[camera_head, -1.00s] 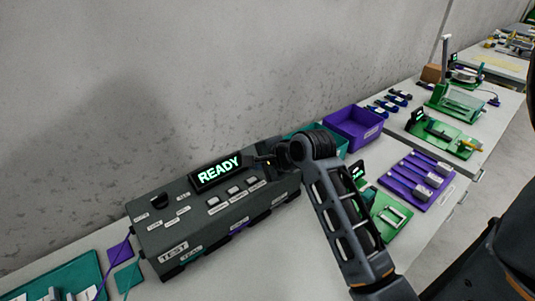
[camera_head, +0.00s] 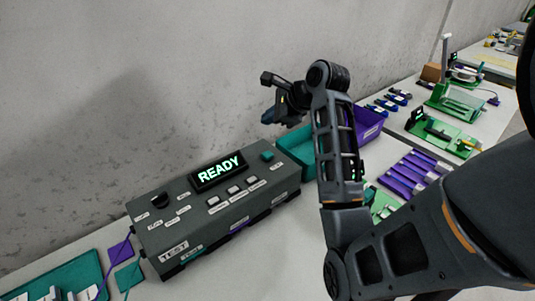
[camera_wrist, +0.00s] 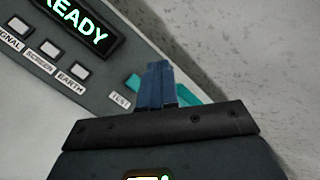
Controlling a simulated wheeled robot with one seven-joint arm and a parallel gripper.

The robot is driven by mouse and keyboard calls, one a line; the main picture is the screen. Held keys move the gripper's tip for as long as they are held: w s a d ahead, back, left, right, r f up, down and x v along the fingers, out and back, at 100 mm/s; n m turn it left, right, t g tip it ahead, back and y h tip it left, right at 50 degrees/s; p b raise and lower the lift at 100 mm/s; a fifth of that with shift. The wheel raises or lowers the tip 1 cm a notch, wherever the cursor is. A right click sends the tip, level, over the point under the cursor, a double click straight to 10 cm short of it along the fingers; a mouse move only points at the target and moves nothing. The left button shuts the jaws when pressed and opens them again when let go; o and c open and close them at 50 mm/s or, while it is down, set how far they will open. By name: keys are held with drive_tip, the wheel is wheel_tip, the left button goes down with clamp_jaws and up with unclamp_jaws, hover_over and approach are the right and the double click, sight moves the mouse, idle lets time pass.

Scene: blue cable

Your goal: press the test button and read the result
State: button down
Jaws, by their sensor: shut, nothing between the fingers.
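The dark grey tester box (camera_head: 165,218) stands on the bench against the wall. Its display (camera_head: 218,172) reads READY in green letters. The teal test button (camera_head: 267,156) is at the right end of its top face. In the wrist view the test button (camera_wrist: 190,92) is partly hidden behind the fingers, near a TEST label. Three pale squares (camera_head: 233,190) sit in a row; the wrist view labels them SIGNAL, SCREEN and EARTH, and they look unlit. My gripper (camera_head: 267,117) is shut and empty, raised above the button and apart from it.
A teal bin (camera_head: 295,146) and a purple bin (camera_head: 371,127) stand right of the tester, close to my arm. Purple and teal cables (camera_head: 127,245) run from its left end. Green fixtures (camera_head: 441,137) and a purple rack (camera_head: 412,172) lie further right. The wall rises close behind.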

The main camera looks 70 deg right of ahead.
drive_tip(key=b, duration=0.4)
hover_over(270, 155)
wheel_tip(270, 155, down, 7)
drive_tip(key=shift+a+r, duration=0.1)
drive_tip(key=shift+f, duration=1)
drive_tip(key=shift+f, duration=0.2)
idle(1.1)
drive_tip(key=shift+f, duration=0.2)
drive_tip(key=shift+f, duration=0.55)
idle(0.9)
drive_tip(key=shift+r, duration=0.1)
drive_tip(key=shift+r+p, duration=0.85)
drive_tip(key=shift+p, duration=0.55)
